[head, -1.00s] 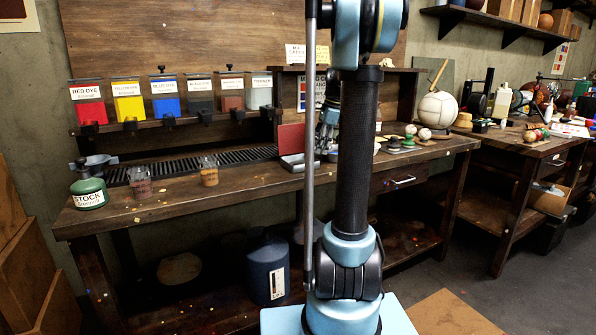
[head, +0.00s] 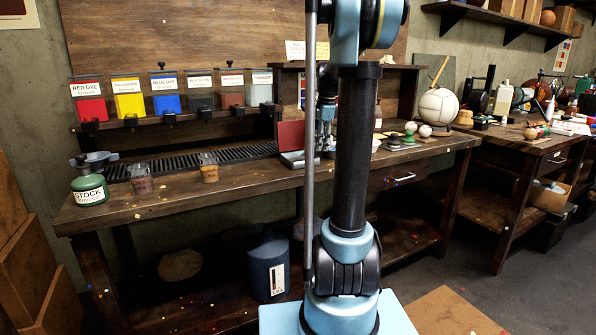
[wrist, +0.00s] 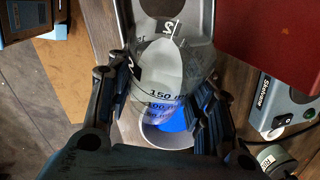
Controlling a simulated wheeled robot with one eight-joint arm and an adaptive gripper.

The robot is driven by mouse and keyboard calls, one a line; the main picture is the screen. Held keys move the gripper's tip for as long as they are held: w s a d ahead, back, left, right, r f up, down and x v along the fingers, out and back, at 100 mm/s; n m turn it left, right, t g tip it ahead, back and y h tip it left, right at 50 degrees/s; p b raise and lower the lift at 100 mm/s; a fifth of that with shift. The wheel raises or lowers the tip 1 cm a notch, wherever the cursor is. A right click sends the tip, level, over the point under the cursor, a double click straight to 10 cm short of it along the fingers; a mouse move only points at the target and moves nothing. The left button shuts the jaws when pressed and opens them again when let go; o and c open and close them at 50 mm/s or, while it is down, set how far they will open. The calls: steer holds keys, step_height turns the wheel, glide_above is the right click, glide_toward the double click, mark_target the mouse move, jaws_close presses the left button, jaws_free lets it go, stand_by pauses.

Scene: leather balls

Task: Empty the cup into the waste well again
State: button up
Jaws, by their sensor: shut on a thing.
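In the wrist view my gripper (wrist: 165,108) is shut on a clear cup (wrist: 158,75) with volume marks and a label. Its fingers press on both sides of it. A patch of blue (wrist: 172,120) shows low in the cup; I cannot tell how much liquid is inside. In the head view my gripper (head: 325,115) is partly hidden behind my arm, over the bench beside a grey tray (head: 297,160). The cup is not clear there. I cannot make out the waste well for certain; a grey round fixture (head: 97,158) stands at the bench's left end.
Two cups, one with reddish contents (head: 140,180) and one with orange (head: 209,170), stand on the bench by a dark slotted grate (head: 185,162). A red block (wrist: 270,30) and a grey device (wrist: 282,100) are close right of my gripper.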

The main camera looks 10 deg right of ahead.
steer(key=shift+a+r+h+p, duration=0.15)
steer(key=shift+r+h+p, duration=0.3)
steer(key=shift+h+p, duration=0.4)
stand_by(0.3)
